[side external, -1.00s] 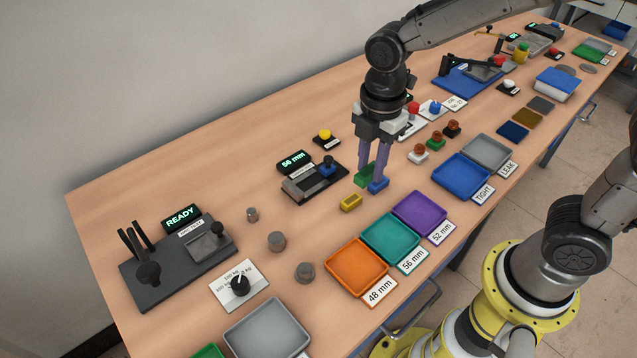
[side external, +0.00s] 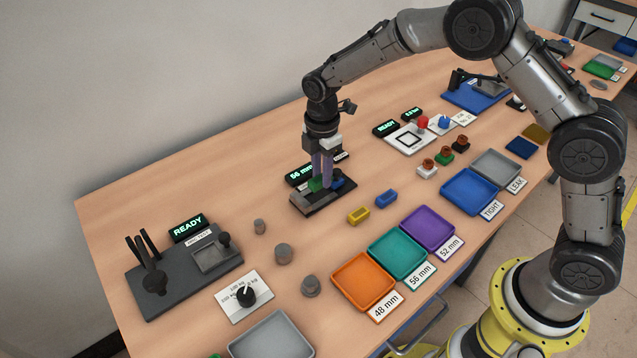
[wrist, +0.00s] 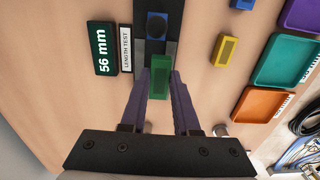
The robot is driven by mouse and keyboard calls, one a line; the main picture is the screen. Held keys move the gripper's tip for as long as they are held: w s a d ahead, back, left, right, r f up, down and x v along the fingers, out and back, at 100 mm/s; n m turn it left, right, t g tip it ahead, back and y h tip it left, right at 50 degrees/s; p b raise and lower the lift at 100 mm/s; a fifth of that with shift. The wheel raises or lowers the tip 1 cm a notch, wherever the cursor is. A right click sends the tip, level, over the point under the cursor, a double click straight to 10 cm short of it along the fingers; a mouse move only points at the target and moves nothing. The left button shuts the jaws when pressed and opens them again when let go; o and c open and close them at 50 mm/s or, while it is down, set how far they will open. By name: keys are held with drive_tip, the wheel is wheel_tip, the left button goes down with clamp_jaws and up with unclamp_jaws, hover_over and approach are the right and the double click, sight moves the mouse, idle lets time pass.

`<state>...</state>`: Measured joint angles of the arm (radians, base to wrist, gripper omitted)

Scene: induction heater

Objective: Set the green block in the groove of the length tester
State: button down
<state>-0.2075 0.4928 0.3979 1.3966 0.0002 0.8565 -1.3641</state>
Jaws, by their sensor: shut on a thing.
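The green block (side external: 315,184) is between the fingers of my gripper (side external: 321,178), directly over the length tester (side external: 308,204). The tester is a dark base with a grey groove part and a blue knob at its right end. In the wrist view the green block (wrist: 160,76) lies lengthwise along the tester (wrist: 172,22), between my purple fingertips (wrist: 160,85). I cannot tell whether the block touches the groove floor. The tester's display (wrist: 103,48) reads 56 mm.
A yellow block (side external: 359,215) and a blue block (side external: 386,198) lie right of the tester. Orange (side external: 364,300), teal (side external: 418,273) and purple trays (side external: 446,246), labelled 48, 56 and 52 mm, stand near the front edge. Grey cylinders (side external: 283,253) stand to the left.

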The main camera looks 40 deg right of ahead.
sight(319, 176)
drive_tip(key=shift+w+a+f, duration=0.1)
drive_tip(key=shift+w+f, duration=0.4)
drive_tip(key=shift+f, duration=1.5)
drive_tip(key=shift+f, duration=0.2)
drive_tip(key=c, duration=0.7)
unclamp_jaws()
drive_tip(key=shift+o, duration=0.2)
